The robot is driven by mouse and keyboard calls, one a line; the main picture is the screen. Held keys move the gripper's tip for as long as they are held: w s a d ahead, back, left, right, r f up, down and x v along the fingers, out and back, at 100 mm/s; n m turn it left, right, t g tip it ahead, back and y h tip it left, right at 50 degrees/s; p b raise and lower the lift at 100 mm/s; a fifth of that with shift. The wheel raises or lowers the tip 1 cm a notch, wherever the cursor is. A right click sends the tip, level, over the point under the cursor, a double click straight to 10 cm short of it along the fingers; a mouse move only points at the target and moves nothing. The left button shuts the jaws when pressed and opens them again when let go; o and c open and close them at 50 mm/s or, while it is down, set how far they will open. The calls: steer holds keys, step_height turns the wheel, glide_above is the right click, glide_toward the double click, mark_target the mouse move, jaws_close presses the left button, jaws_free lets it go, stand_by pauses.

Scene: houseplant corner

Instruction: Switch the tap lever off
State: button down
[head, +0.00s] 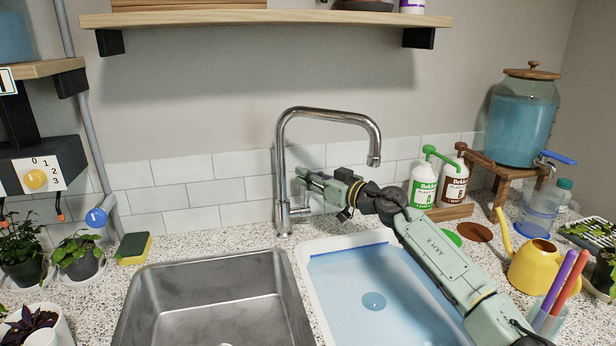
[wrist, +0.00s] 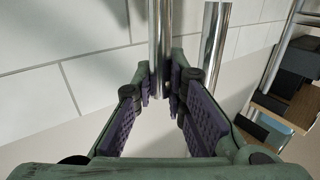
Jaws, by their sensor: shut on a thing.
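The chrome tap (head: 281,170) stands behind the basins, with a tall column and a square-bent spout reaching right. A short lever (head: 300,211) shows low on the column's right side, partly hidden by my gripper. My gripper (head: 303,174) is just right of the column. In the wrist view, my gripper (wrist: 160,92) has its purple-padded fingertips closed around the end of a chrome rod (wrist: 160,40), which looks like the lever. A second chrome tube (wrist: 214,50), part of the tap, stands to its right, apart from the fingers. No water stream shows below the spout.
A steel sink (head: 215,310) lies front left, beside a white-rimmed basin (head: 303,262) of blue water under my arm. Two pump bottles (head: 423,185) (head: 454,181), a yellow watering can (head: 535,268) and a water dispenser (head: 522,120) stand right. A sponge (head: 133,249) lies left.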

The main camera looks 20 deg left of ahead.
steer(key=shift+w+a+r+p, duration=0.15)
steer(key=shift+w+p, duration=0.05)
steer(key=shift+p, duration=0.2)
steer(key=shift+h, duration=0.3)
steer(key=c, duration=1.6)
jaws_free()
steer(key=shift+w, duration=0.1)
steer(key=v, duration=1.2)
